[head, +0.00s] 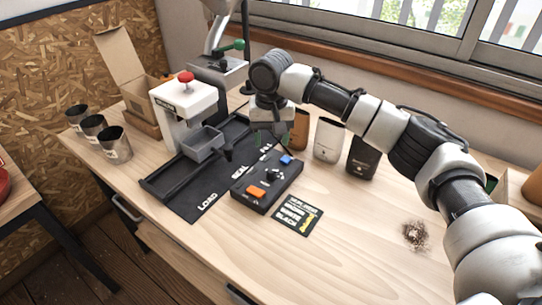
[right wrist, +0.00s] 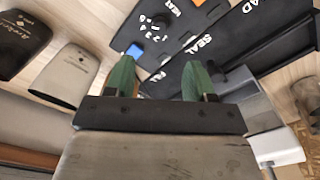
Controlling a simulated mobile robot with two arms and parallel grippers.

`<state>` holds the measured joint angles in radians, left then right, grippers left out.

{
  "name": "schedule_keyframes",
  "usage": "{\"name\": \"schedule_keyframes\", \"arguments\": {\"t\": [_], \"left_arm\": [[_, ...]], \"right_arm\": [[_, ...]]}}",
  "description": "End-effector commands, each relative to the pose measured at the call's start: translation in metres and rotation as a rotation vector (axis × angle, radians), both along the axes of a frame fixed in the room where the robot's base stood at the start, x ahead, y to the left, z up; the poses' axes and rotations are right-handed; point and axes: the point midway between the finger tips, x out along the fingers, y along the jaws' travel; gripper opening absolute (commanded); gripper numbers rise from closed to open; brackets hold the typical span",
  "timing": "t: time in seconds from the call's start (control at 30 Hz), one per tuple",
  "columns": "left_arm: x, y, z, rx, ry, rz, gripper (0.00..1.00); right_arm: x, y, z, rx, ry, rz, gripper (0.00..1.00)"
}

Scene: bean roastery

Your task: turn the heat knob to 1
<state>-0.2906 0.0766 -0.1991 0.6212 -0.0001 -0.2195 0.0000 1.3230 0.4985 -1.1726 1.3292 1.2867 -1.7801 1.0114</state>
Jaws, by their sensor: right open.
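The black control box (head: 266,184) lies on the wooden table and carries the heat knob (head: 272,175), an orange button (head: 256,192) and a blue button (head: 286,159). In the right wrist view the dark knob (right wrist: 159,21) has white numbers around it and the word HEAT nearby. Its pointer is too small to read. My right gripper (head: 270,138) points down above the mat just behind the box, apart from the knob. Its two green fingers (right wrist: 158,82) are open with nothing between them. My left gripper is not in view.
A black mat (head: 181,197) lies left of the box, under a white press with a red knob (head: 186,76) and a grey tray (head: 203,143). Bags (head: 328,140) stand at the right rear. Metal cups (head: 114,144) stand at the left. A label card (head: 298,215) lies in front.

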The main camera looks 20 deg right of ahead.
Motion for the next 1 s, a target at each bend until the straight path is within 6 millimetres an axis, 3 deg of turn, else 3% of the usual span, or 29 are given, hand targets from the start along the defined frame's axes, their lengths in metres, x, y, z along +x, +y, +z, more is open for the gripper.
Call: {"name": "schedule_keyframes", "arguments": {"t": [0.17,0.5,0.7,1.0], "left_arm": [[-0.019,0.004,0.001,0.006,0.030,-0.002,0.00],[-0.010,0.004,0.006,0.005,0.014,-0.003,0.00],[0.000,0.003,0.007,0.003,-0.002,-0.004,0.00],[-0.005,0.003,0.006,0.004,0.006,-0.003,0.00]], "right_arm": [[-0.001,-0.001,-0.026,-0.003,0.006,-0.001,0.54],[-0.001,0.000,-0.087,-0.002,0.004,0.001,0.54],[-0.001,0.000,-0.103,-0.001,0.001,0.001,0.54],[-0.001,0.000,-0.105,-0.001,0.001,0.001,0.54]]}}
